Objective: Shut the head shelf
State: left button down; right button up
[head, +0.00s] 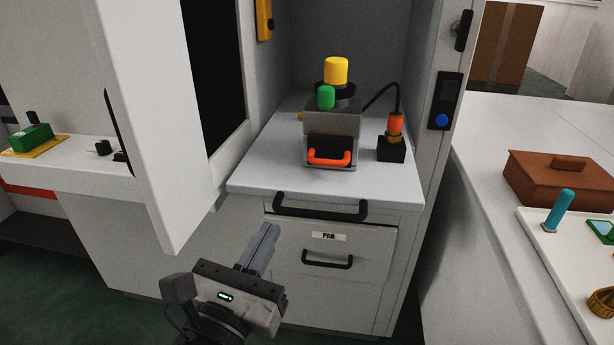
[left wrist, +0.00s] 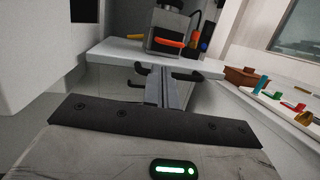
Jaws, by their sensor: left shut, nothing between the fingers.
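The head shelf (head: 290,180) is a pale grey pull-out surface in the cabinet, with a black bar handle (head: 320,207) on its front edge. It sticks out past the drawer front below it. On it stands a grey device (head: 334,122) with an orange handle and yellow and green knobs. My left gripper (head: 262,245) is shut and empty, in front of the shelf and lower left of its handle. In the left wrist view the shut fingers (left wrist: 162,88) point toward the shelf (left wrist: 120,52) and its handle. My right gripper is not in view.
A drawer labelled PAN (head: 328,237) is below the shelf. An open white cabinet door (head: 170,120) hangs at left. A black block with an orange-topped plug (head: 391,148) stands on the shelf. At right, a counter holds a brown box (head: 562,180) and a white tray (head: 560,270).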

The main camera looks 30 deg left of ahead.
aim_at(308, 162)
pick_arm(q)
jog(key=x, duration=0.3)
jog(key=p+x, duration=0.1)
jog(key=x, duration=0.1)
jog(key=shift+s+r, duration=0.1)
jog(key=shift+r, duration=0.15)
jog(key=x, duration=0.2)
jog(key=p+x, duration=0.1)
jog(key=x, duration=0.4)
jog(key=shift+w+f+p, duration=0.25)
jog(key=shift+w+p, duration=0.05)
jog(key=shift+p, duration=0.05)
jog(key=shift+w, duration=0.5)
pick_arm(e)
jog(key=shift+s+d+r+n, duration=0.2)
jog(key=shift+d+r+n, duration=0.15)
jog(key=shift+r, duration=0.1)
